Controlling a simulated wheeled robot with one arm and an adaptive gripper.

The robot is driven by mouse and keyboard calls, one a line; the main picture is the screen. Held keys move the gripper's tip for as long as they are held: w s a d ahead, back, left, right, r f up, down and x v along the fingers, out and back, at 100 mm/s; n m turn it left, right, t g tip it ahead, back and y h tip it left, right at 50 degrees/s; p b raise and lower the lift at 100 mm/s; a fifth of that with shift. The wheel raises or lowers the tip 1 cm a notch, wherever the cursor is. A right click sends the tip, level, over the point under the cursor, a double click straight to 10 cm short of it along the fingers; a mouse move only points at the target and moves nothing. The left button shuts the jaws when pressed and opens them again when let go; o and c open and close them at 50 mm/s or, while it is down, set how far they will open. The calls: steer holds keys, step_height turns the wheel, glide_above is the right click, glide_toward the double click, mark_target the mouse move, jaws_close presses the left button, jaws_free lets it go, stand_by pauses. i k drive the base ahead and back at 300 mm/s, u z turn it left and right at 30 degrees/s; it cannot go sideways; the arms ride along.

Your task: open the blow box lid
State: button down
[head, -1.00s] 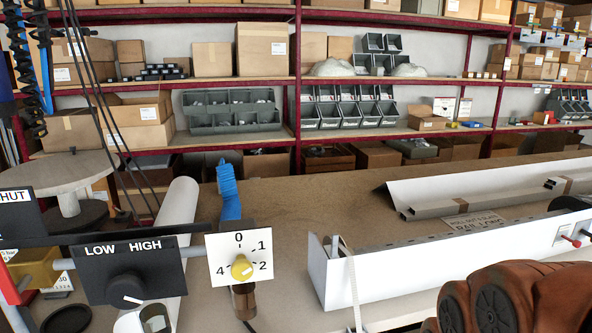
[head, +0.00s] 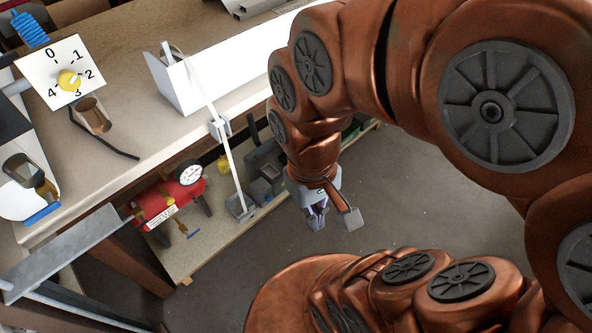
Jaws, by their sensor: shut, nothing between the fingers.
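A long white box-like trough (head: 240,65) lies along the table's front edge, running to the upper right behind my arm. I cannot tell for sure that it is the blow box, and no lid stands out clearly. A thin pale rod (head: 232,165) runs from the trough's near end down past the table edge. My gripper (head: 317,218) hangs at the end of my copper-coloured arm, over the grey floor, right of the lower shelf. It is shut and empty, apart from the trough and the rod. My arm hides the trough's far part.
A yellow-knobbed dial panel (head: 69,79) stands at the upper left. Below the tabletop (head: 150,115), a red tank with a gauge (head: 172,198) and dark grey bins (head: 264,165) sit on a lower shelf (head: 200,250). The floor (head: 420,200) right of the shelf is clear.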

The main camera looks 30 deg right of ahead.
mark_target(275, 180)
steer(key=k, duration=0.2)
steer(key=u, duration=1.35)
steer(key=i, duration=0.9)
steer(key=z, duration=1.95)
